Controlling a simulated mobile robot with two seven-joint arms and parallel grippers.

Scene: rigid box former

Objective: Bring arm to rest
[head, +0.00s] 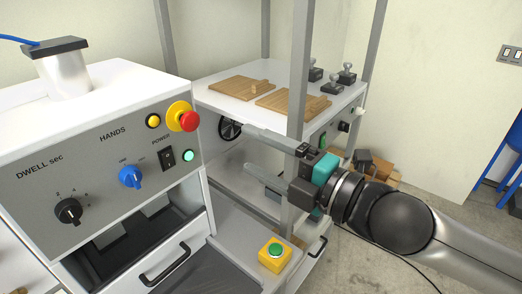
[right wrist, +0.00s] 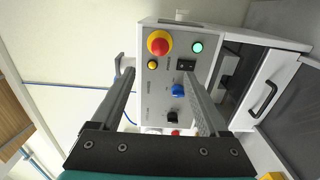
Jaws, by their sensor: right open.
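My right gripper (head: 248,149) is open, with its two long grey fingers apart and nothing between them. Its arm comes in from the right, and the fingers point left, in front of the shelf unit's grey post and toward the control box (head: 105,150). In the right wrist view, my right gripper (right wrist: 158,76) is also open and empty, with the control box's panel showing beyond the fingers. No contact with the box can be seen. My left gripper is not in view.
The box carries a red stop button (head: 189,121), a blue knob (head: 131,176) and a black knob (head: 68,210). A yellow box with a green button (head: 274,253) stands below the gripper. Wooden boards (head: 240,87) lie on the white shelf top. Floor shows at the right.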

